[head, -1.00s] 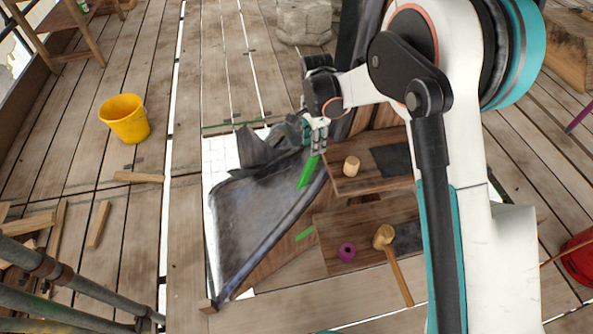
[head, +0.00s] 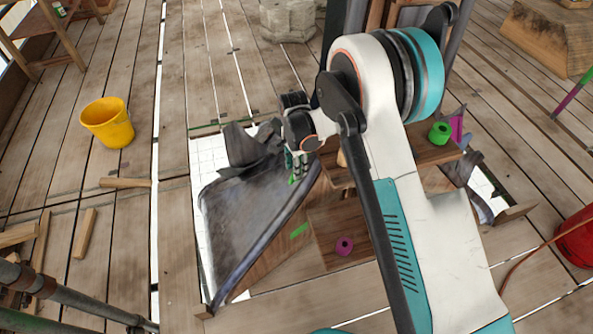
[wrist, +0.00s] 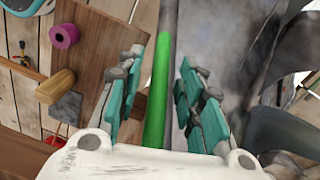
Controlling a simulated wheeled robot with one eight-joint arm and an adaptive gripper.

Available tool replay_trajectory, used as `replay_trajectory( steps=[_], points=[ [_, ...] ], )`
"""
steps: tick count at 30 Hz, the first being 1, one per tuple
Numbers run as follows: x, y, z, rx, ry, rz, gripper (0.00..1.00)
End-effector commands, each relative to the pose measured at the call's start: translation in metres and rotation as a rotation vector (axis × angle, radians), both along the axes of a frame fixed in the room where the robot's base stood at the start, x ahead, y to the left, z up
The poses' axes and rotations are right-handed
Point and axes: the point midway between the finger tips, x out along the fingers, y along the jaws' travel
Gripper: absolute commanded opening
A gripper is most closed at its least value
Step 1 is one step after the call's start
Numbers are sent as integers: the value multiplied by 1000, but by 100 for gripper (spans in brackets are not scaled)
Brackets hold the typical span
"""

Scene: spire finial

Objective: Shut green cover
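A long green strip (wrist: 157,90) runs along the edge of a board in the wrist view. I take it as the green cover's edge; the cover's full shape is hard to tell. In the head view only a small piece of this green (head: 292,181) shows below my gripper (head: 298,168). In the wrist view my gripper (wrist: 160,70) is open, with teal fingers on either side of the strip and gaps between.
A pink roll (wrist: 64,36) and a wooden peg (wrist: 55,85) sit on the wooden board beside my fingers. A green roll (head: 439,133) stands at right. Dark crumpled sheeting (head: 250,215) lies left. A yellow bucket (head: 107,122) stands on open planks.

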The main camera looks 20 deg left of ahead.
Motion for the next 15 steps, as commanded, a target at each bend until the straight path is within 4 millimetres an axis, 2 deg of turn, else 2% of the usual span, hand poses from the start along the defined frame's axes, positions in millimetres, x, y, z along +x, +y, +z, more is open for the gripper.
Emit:
replay_trajectory(
  steps=[4, 13, 14, 15],
  points=[
    [0, -1, -11, 0, 0, 0, 35],
    [-1, -1, -12, 0, 0, 0, 35],
    [-1, -1, -12, 0, 0, 0, 32],
    [-1, -1, -12, 0, 0, 0, 23]
  ],
)
